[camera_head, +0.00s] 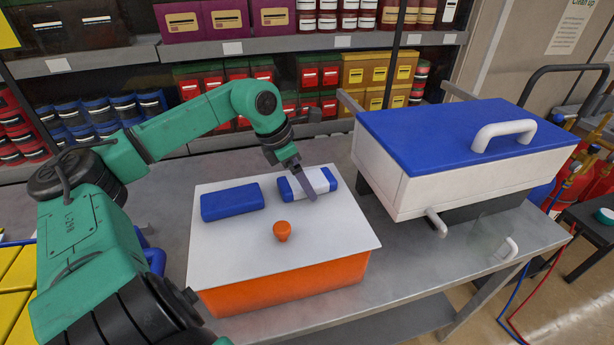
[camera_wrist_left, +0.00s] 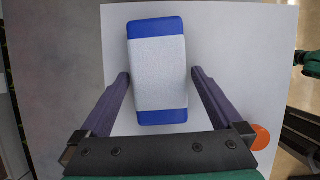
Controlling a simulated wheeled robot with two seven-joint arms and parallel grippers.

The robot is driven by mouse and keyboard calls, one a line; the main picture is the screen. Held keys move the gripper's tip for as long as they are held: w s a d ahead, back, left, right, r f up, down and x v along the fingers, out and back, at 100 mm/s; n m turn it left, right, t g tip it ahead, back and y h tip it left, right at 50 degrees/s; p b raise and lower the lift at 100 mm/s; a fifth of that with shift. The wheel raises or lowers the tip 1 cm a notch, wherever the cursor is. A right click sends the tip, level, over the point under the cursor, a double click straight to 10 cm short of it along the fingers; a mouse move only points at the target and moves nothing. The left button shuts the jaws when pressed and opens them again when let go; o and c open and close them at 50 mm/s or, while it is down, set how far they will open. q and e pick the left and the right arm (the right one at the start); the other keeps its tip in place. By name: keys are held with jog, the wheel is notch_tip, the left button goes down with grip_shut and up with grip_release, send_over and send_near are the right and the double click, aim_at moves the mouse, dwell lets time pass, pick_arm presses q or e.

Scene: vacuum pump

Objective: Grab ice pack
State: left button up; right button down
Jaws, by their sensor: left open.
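An ice pack (camera_head: 316,180), blue with a wide white middle band, lies on the white lid (camera_head: 340,225) of an orange box (camera_head: 290,285). A plain blue pack (camera_head: 232,201) lies to its left on the same lid. My left gripper (camera_head: 306,188) is at the banded pack, and one finger hides part of it. In the left wrist view, my left gripper (camera_wrist_left: 160,75) is open, with a finger on each side of the banded pack (camera_wrist_left: 158,70) and gaps between. I cannot tell how far down the fingers reach. My right gripper is not seen.
An orange knob (camera_head: 282,231) stands up from the lid, in front of the packs. A white box with a blue lid (camera_head: 450,140) and handle stands to the right on the metal table (camera_head: 420,270). Shelves with coloured containers (camera_head: 378,70) line the back.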

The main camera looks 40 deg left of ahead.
pick_arm(q)
jog(key=shift+f, duration=0.1)
jog(key=shift+w, duration=0.1)
jog(key=c, duration=1.5)
jog(key=shift+c, duration=0.2)
